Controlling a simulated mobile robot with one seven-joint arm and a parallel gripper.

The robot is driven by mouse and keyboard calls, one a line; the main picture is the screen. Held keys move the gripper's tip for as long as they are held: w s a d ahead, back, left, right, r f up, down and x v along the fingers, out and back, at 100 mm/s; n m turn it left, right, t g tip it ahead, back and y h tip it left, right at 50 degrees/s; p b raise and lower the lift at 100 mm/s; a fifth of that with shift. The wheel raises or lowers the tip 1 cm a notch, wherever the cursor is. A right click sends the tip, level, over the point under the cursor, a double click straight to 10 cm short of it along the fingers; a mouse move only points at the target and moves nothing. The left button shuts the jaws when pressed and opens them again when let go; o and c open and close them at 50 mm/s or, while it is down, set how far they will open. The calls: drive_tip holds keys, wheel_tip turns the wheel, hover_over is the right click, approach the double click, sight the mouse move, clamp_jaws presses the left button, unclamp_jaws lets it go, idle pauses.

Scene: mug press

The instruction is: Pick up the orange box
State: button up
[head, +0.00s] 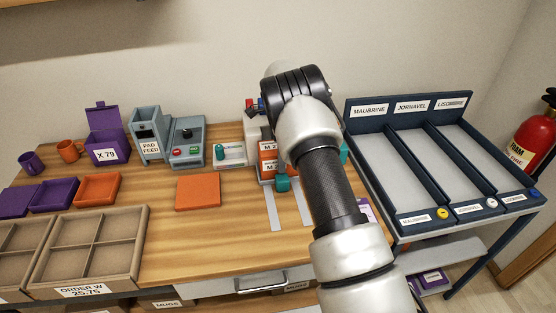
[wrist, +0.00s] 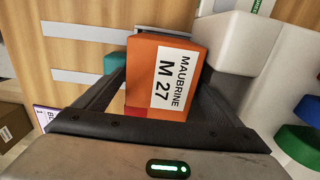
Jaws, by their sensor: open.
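The orange box (wrist: 150,75) has a white label reading "MAUBRINE M 27" and fills the middle of the wrist view. My gripper (wrist: 165,85) is open, with one dark finger on each side of the box. Whether either finger touches it is unclear. In the head view the orange box (head: 267,150) stands toward the back of the wooden table, with white "M 2" labels showing. My arm covers its right part there. My fingers are hidden behind the arm in that view.
Teal pieces (head: 282,184) and a pale machine body (wrist: 233,42) are close around the box. A flat orange square (head: 198,192) lies to the left, with the grey press (head: 185,142) behind it. A dark three-lane rack (head: 392,145) stands right. The front middle of the table is clear.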

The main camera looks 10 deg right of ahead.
drive_tip(key=shift+f, duration=0.15)
drive_tip(key=shift+c, duration=0.4)
drive_tip(key=c, duration=1.3)
